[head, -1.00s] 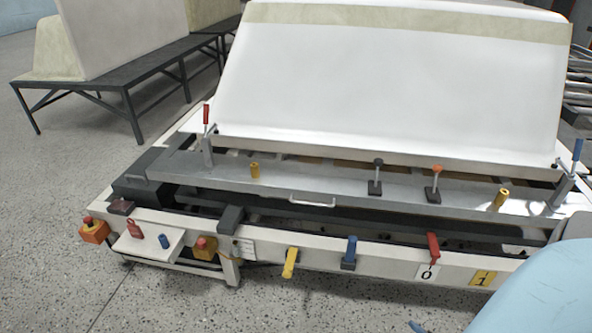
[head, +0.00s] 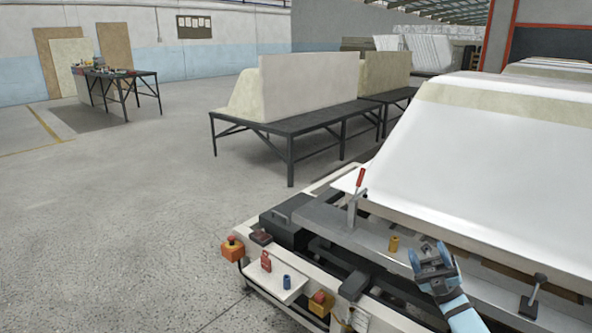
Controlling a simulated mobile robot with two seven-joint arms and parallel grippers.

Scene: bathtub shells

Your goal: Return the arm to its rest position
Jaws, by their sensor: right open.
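My right gripper (head: 432,258) is in the lower right of the head view, at the end of a light blue arm. It is open and I see nothing between its fingers. My left gripper is not in view.
A white bathtub shell (head: 500,150) lies on the machine at right. A red-handled clamp (head: 357,195) rises from the beam. A black-handled lever (head: 533,295) stands to the right. Orange button boxes (head: 233,250) sit at the front corner. The floor (head: 130,220) at left is clear.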

